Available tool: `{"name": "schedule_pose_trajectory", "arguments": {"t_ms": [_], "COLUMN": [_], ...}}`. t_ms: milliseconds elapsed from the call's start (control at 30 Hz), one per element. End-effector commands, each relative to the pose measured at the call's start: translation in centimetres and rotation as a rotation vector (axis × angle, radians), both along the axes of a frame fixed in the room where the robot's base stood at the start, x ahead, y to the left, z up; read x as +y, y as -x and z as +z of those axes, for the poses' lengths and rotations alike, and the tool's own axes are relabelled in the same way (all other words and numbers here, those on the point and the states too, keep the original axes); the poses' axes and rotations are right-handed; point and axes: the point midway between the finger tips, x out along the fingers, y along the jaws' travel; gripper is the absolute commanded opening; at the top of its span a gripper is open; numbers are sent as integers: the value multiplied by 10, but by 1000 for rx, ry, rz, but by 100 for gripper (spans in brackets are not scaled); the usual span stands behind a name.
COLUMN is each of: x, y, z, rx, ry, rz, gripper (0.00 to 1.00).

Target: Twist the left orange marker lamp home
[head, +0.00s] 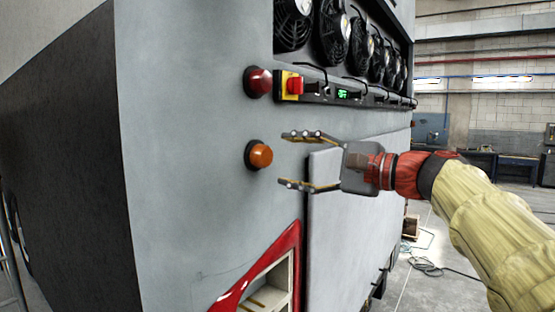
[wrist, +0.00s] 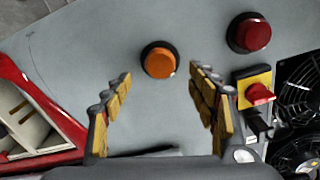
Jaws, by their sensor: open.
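The orange marker lamp (head: 260,155) is a round dome in a dark ring on the grey rear panel of the coach, below a red lamp. In the wrist view the orange lamp (wrist: 158,62) shows beyond and between the fingertips. My gripper (head: 291,160) is open and empty, to the right of the lamp and pointing at it. Its two fingers stand above and below the lamp's height in the head view, with a gap between the tips and the lamp. Whether the lamp is fully seated cannot be told.
A red lamp (head: 257,82) sits above the orange one. A red switch on a yellow plate (head: 291,86) and a row of black fans (head: 335,35) are at the upper right. A red-framed opening (head: 265,275) is below. The panel around the orange lamp is clear.

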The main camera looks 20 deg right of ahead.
Motion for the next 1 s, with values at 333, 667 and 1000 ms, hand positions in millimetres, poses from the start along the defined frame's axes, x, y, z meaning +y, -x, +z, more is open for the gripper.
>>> {"name": "schedule_pose_trajectory", "arguments": {"t_ms": [333,667,1000], "x": [-32,-38,-38], "y": [43,52,52], "z": [0,-1,-1], "rx": [1,1,1], "ry": [0,0,0], "rz": [-3,0,0], "gripper": [59,59,59]}}
